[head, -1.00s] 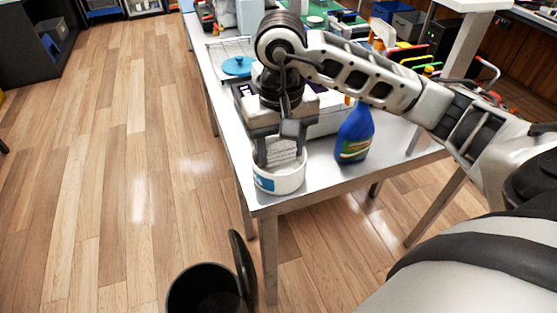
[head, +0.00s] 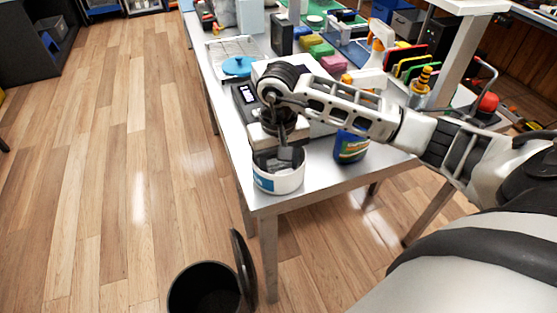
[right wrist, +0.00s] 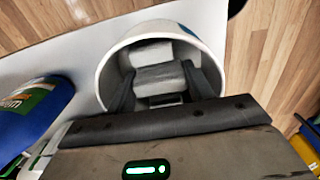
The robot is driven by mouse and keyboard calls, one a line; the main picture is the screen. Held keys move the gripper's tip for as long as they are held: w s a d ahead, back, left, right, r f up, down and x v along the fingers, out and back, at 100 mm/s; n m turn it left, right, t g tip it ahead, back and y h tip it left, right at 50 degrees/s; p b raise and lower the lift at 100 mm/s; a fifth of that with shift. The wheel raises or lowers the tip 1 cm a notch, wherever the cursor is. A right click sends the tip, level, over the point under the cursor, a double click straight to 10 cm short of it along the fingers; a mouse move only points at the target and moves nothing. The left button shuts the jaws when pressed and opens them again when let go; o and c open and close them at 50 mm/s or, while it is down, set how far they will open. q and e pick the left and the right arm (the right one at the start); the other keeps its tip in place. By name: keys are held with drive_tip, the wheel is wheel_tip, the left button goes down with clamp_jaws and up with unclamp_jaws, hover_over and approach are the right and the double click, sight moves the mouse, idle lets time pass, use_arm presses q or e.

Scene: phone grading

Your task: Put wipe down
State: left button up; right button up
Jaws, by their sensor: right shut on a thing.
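The wipe (right wrist: 158,75) is a pale folded cloth, seen in the right wrist view inside a white round tub. The tub (head: 279,182) has a blue label patch and stands at the near corner of the metal table. My right gripper (head: 283,165) reaches down into the tub. Its fingers (right wrist: 160,90) lie on either side of the wipe, shut on it. In the head view the wipe is hidden by the gripper and the tub wall. My left gripper is not in view.
A blue round lid (head: 238,66) lies farther back. A black bin (head: 206,290) with its lid up is on the floor below the table's front edge.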

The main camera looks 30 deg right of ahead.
drive_tip(key=shift+f, duration=0.3)
drive_tip(key=o, duration=0.6)
drive_tip(key=shift+r, duration=0.15)
wheel_tip(320, 180, up, 12)
drive_tip(key=shift+r+b, duration=0.2)
drive_tip(key=shift+b, duration=0.15)
drive_tip(key=shift+s+f, duration=0.1)
drive_tip(key=shift+s, duration=0.05)
